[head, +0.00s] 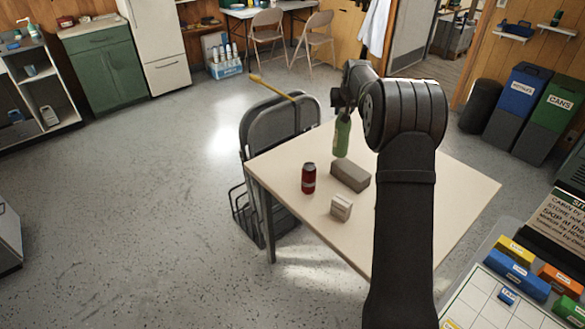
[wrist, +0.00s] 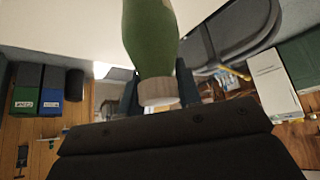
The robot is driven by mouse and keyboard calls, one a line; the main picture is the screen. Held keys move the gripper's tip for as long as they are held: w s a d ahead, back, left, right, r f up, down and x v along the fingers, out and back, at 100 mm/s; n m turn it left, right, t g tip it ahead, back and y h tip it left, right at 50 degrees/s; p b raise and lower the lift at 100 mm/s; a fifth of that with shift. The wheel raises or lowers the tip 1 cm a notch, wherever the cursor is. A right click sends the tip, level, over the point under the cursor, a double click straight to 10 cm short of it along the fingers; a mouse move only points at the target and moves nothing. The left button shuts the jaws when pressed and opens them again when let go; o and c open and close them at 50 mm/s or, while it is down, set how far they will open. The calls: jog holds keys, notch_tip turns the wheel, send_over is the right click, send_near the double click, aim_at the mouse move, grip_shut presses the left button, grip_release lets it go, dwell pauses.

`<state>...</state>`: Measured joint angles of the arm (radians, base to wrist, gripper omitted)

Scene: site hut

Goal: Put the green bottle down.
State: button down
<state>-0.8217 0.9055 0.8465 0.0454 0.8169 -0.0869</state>
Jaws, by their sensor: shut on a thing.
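The green bottle (head: 342,137) is upright at the far side of the pale table (head: 420,230) in the head view. My gripper (head: 345,112) is above it, shut on its neck. In the wrist view the green bottle (wrist: 152,40) shows with its pale cap (wrist: 157,91) between the dark fingers of my gripper (wrist: 158,97). I cannot tell whether the bottle's base touches the table or is just above it. My arm hides part of the table's right side.
A dark folding chair (head: 270,125) is against the table's left edge. The table's front and right parts look bare.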

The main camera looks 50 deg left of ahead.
jog(key=s+a+f, duration=0.5)
jog(key=a, duration=0.2)
jog(key=s+a+f+n, duration=0.1)
jog(key=s+a+f, duration=0.4)
jog(key=a, duration=0.3)
jog(key=shift+a+f+g, duration=0.15)
jog(key=shift+f+g, duration=0.25)
jog(key=shift+f, duration=0.15)
jog(key=c, duration=1)
grip_release()
jog(key=shift+c, duration=0.2)
jog(key=v, duration=1.2)
